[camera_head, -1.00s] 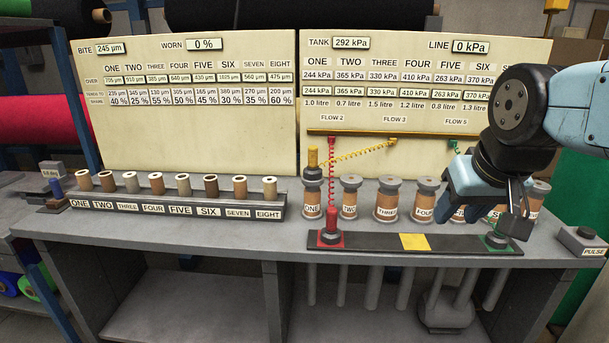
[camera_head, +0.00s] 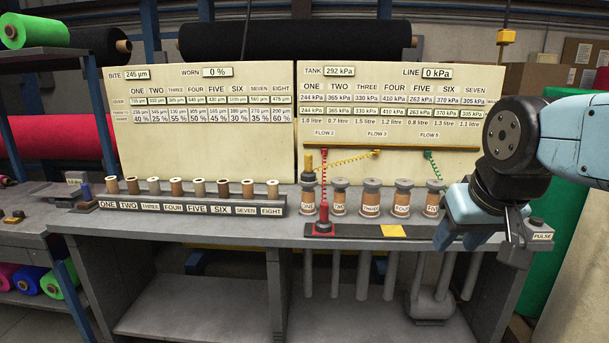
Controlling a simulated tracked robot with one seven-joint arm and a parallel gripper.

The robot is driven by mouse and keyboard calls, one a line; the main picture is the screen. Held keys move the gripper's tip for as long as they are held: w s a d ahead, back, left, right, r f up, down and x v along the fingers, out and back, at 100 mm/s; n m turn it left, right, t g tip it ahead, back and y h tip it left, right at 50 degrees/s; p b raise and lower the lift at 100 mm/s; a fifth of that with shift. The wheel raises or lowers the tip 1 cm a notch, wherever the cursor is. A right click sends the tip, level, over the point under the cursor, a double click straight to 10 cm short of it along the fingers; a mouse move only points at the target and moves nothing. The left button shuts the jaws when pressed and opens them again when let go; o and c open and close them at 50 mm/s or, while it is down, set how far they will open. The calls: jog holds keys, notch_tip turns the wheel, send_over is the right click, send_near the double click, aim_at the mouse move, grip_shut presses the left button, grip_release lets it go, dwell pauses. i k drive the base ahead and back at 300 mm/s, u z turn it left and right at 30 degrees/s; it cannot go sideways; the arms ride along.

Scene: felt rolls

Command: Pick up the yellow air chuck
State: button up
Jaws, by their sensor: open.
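The yellow air chuck (camera_head: 308,162) stands upright on top of the canister labelled ONE (camera_head: 308,202), at the left end of the canister row. A coiled yellow hose (camera_head: 345,160) runs from it up to the rail on the right board. My gripper (camera_head: 482,235) is open, pointing down over the right end of the bench, well to the right of the yellow chuck and apart from it. It hides the right end of the canister row and part of the dark strip. I see nothing between its fingers.
The red chuck (camera_head: 323,217) stands on the dark strip in front of canister ONE, its red hose rising close by the yellow chuck. A bare yellow square (camera_head: 393,231) lies on the strip. Several small spools (camera_head: 200,187) stand at left. A PULSE box (camera_head: 535,235) sits at right.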

aim_at(307, 175)
jog(key=u, duration=0.45)
jog(key=i, duration=1)
jog(key=k, duration=0.6)
jog(key=z, duration=0.35)
jog(key=i, duration=1.05)
jog(key=u, duration=0.4)
